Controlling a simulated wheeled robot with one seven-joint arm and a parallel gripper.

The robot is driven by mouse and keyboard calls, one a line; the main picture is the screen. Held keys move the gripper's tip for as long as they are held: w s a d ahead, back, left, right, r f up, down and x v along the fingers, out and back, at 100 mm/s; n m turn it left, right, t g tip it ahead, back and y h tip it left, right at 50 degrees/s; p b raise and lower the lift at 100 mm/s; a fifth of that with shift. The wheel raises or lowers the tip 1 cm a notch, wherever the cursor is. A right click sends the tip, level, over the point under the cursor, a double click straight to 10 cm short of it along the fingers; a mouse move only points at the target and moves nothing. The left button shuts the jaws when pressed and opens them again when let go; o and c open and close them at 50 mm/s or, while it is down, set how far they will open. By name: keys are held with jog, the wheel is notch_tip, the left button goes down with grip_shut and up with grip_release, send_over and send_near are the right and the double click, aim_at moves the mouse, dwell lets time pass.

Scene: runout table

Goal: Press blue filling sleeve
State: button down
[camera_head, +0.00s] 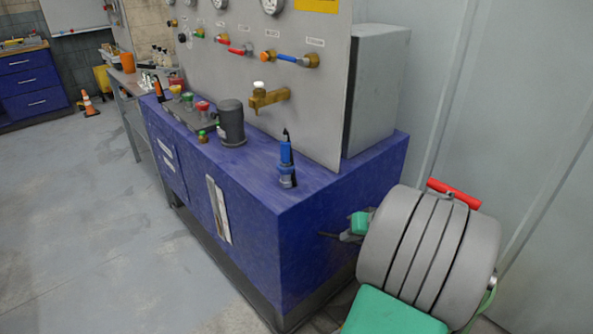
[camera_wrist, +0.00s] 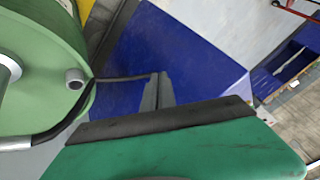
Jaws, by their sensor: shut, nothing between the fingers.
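The blue filling sleeve (camera_head: 286,162) stands upright near the right front part of the blue bench top, with a dark tip on top and a dark base. Nothing touches it. I cannot make it out in the wrist view. My gripper (camera_head: 346,236) is beyond the bench's right side, lower than the bench top and well apart from the sleeve. In the wrist view my gripper's grey fingers (camera_wrist: 158,85) are together and empty, in front of blue surface. A grey drum hides part of the arm in the head view.
The large grey banded drum (camera_head: 425,255) with a red handle (camera_head: 454,193) stands close right of my gripper. A green round body (camera_wrist: 40,60) fills the wrist view's left. A dark grey canister (camera_head: 231,124) and brass tap (camera_head: 268,97) are near the sleeve.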

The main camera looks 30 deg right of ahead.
jog(key=w+a+r+n+t, duration=0.1)
jog(key=w+r+n+t, duration=0.2)
jog(key=r, duration=0.6)
jog(key=w+a+r+n+t+y, duration=0.1)
jog(key=w+r+n+t, duration=0.3)
jog(key=w+r, duration=0.4)
notch_tip(320, 180, up, 2)
jog(key=shift+r+n+t, duration=0.1)
jog(key=shift+n+t, duration=0.2)
jog(key=shift+n, duration=0.2)
jog(key=shift+a, duration=0.1)
jog(key=p, duration=0.1)
send_over(288, 163)
jog(key=s, duration=0.3)
jog(key=shift+s+d+f, duration=0.1)
jog(key=shift+f, duration=0.55)
jog(key=shift+s+d+f, duration=0.1)
jog(key=shift+f, duration=0.5)
notch_tip(288, 163, down, 3)
jog(key=shift+d, duration=0.1)
jog(key=shift+f, duration=0.55)
jog(key=shift+f, duration=0.15)
